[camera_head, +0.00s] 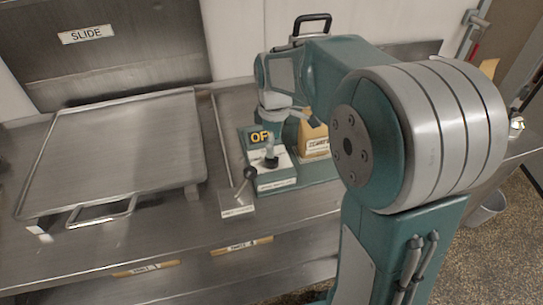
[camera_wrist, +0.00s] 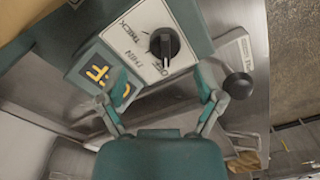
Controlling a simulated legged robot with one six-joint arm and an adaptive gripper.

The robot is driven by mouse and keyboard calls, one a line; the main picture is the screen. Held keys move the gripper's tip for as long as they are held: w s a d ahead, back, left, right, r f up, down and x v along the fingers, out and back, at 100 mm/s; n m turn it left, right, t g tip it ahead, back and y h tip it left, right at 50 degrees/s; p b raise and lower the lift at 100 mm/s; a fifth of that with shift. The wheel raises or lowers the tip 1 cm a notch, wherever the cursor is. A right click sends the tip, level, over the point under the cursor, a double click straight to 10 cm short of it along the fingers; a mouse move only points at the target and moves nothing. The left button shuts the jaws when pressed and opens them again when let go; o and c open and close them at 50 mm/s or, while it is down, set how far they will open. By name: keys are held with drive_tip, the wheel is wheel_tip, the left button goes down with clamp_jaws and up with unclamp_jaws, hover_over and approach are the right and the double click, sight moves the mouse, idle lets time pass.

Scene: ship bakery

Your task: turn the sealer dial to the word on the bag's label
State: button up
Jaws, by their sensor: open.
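The dial's pale pointer line faces that O word. The sealer's dark display (camera_wrist: 105,72) shows yellow letters; in the head view the display (camera_head: 260,137) reads OF, cut off by my arm.
A lever with a black ball knob (camera_head: 250,172) stands beside the sealer; the ball (camera_wrist: 238,86) is close to my gripper's right finger. A large metal tray-like plate (camera_head: 115,145) with a front handle lies at the left. A SLIDE sign (camera_head: 86,34) hangs behind.

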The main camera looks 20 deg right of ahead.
sight(272, 160)
drive_tip(key=f, duration=0.1)
drive_tip(key=a+f, duration=0.1)
drive_tip(key=f, duration=0.3)
drive_tip(key=shift+a, duration=0.35)
drive_tip(key=shift+d, duration=0.5)
drive_tip(key=shift+c, duration=0.6)
drive_tip(key=shift+r, duration=0.1)
drive_tip(key=c, duration=1)
